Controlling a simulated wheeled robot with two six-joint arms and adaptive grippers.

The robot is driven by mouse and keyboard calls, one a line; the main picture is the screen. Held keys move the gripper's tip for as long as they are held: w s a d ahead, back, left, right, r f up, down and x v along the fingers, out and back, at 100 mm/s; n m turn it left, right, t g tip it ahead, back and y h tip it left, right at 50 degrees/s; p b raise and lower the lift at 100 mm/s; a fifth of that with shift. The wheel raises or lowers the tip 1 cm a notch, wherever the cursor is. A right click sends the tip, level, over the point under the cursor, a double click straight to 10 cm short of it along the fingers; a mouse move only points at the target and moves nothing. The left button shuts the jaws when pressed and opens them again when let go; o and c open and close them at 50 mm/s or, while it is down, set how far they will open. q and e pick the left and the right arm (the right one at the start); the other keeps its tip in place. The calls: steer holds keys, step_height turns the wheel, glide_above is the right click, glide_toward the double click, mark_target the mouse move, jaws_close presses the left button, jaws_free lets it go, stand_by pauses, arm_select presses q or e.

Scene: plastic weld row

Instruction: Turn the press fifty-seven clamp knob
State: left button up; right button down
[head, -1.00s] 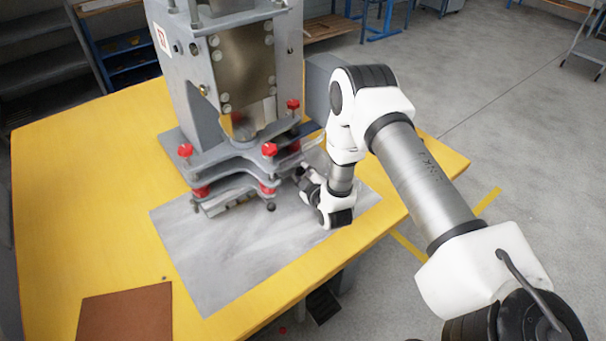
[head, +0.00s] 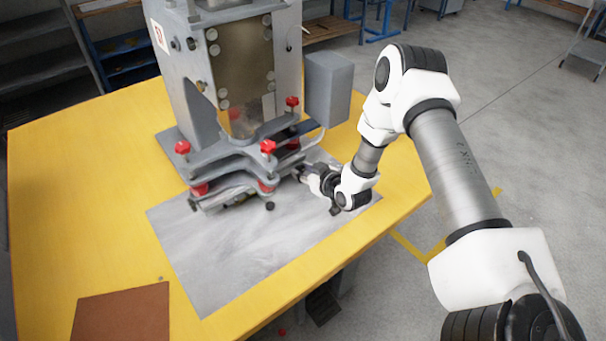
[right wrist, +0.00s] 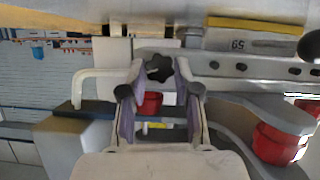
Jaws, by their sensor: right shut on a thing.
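The press (head: 225,65) stands on the yellow table, with several red knobs on its clamp plates (head: 225,160). A black lobed knob (right wrist: 158,68) sits low at the press, between my right gripper's fingertips in the right wrist view. My right gripper (right wrist: 161,78) is shut on this knob. In the head view the right gripper (head: 303,175) reaches in beside the press's lower right side, and the knob in its fingers is hidden there. My left gripper is not in view.
A grey metal sheet (head: 235,255) lies under and before the press. A brown mat (head: 122,315) lies at the table's front left. A grey box (head: 328,88) is at the press's right side. The yellow table (head: 70,190) is clear at left.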

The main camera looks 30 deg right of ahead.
steer(key=m+b, duration=0.1)
steer(key=m+y+b, duration=0.2)
steer(key=shift+d+f, duration=0.25)
steer(key=shift+f, duration=0.1)
steer(key=m+y+b, duration=0.1)
steer(key=m+b, duration=0.1)
steer(key=m+y+b, duration=0.2)
steer(key=shift+d+f, duration=0.15)
steer(key=shift+d, duration=0.05)
steer(key=m+y+b, duration=0.1)
steer(key=m+b, duration=0.1)
steer(key=m+t+b, duration=0.1)
steer(key=m+b, duration=0.1)
steer(key=shift+d+f+y, duration=0.1)
steer(key=shift+f+y, duration=0.05)
steer(key=shift+y, duration=0.25)
steer(key=shift+m+t+y+b, duration=0.6)
steer(key=shift+m+b, duration=0.55)
steer(key=shift+m, duration=0.55)
steer(key=c, duration=0.8)
jaws_free()
steer(key=shift+c, duration=0.2)
